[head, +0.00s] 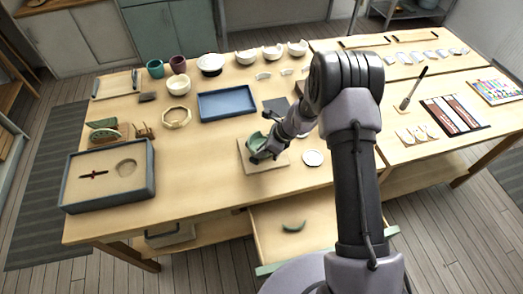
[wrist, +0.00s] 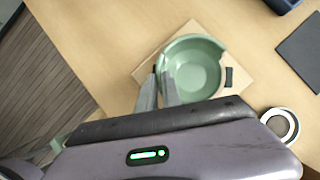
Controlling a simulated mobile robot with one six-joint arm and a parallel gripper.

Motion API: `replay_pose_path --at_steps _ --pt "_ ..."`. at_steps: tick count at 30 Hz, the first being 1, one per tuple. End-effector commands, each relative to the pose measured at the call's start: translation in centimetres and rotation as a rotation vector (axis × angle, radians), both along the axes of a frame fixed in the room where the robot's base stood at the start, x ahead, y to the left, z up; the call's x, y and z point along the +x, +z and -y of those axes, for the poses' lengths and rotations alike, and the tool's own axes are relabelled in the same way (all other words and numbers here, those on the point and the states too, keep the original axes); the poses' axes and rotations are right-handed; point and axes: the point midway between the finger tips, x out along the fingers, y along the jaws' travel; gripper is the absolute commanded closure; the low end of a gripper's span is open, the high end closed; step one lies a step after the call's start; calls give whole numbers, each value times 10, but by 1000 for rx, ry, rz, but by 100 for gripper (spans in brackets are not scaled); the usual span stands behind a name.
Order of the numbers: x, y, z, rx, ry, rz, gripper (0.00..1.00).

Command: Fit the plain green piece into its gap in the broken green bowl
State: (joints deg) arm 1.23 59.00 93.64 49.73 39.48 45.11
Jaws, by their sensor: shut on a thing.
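The broken green bowl (wrist: 193,72) sits on a pale square board (head: 246,158) on the table. In the wrist view its rim is whole along the top and stops at a step on the upper right; its near side is hidden by my gripper. My gripper (wrist: 160,74) is at the bowl's left side, fingers close together across the wall, shut on what looks like the bowl's edge. I cannot make out a separate piece between them. A curved plain green piece (head: 293,226) lies in the open drawer (head: 325,220) below the table front.
A small dark block (wrist: 229,77) sits right of the bowl on the board. A white round dish (head: 313,158) stands right of the board. A blue tray (head: 227,117) lies behind, a dark box (head: 150,190) front left. Front table between box and board is clear.

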Motion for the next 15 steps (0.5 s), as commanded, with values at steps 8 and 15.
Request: replay_pose_path --at_steps 8,15 --pt "0 -1 0 0 0 0 100" --pt "0 -1 0 0 0 0 77"
